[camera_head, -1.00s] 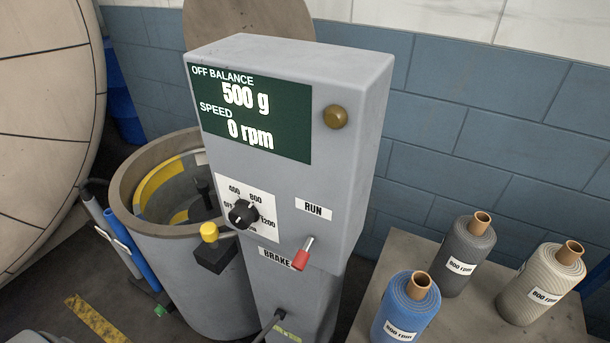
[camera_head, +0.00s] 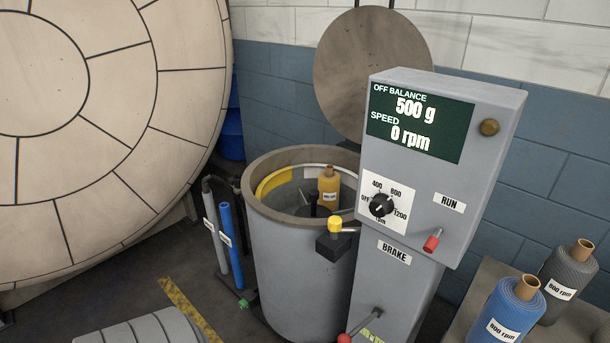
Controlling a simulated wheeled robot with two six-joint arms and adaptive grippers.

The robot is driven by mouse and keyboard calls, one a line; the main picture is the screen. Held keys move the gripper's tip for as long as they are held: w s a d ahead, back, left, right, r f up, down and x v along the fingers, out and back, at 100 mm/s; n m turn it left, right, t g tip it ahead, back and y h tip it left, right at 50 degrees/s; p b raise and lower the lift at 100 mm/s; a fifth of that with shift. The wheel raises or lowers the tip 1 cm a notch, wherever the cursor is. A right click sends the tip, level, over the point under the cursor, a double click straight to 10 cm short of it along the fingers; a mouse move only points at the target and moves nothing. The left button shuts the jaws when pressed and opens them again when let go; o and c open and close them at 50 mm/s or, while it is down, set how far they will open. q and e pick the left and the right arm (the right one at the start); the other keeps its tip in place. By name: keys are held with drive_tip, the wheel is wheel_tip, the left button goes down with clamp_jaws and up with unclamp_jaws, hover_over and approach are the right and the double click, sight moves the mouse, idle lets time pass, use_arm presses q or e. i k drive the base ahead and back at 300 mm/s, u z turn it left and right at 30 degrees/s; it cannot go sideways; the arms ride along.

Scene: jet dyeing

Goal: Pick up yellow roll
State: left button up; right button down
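The yellow roll (camera_head: 329,188) stands upright inside the open grey drum (camera_head: 295,250), near the drum's right side. It has a brown core on top and a white label on its front. Its lower end is hidden behind the drum's rim and a black part inside. Neither of my grippers shows in the head view.
The control box (camera_head: 430,165) stands right of the drum and reads 500 g, 0 rpm. A yellow-capped black block (camera_head: 335,240) sits at the drum's rim. A blue roll (camera_head: 508,312) and a dark grey roll (camera_head: 568,278) stand on a table at lower right. A round lid (camera_head: 370,65) is raised behind.

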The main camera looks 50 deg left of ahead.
sight(329, 186)
drive_tip(key=k, duration=0.65)
drive_tip(key=u, duration=2.35)
drive_tip(key=i, duration=2.25)
drive_tip(key=z, duration=2.45)
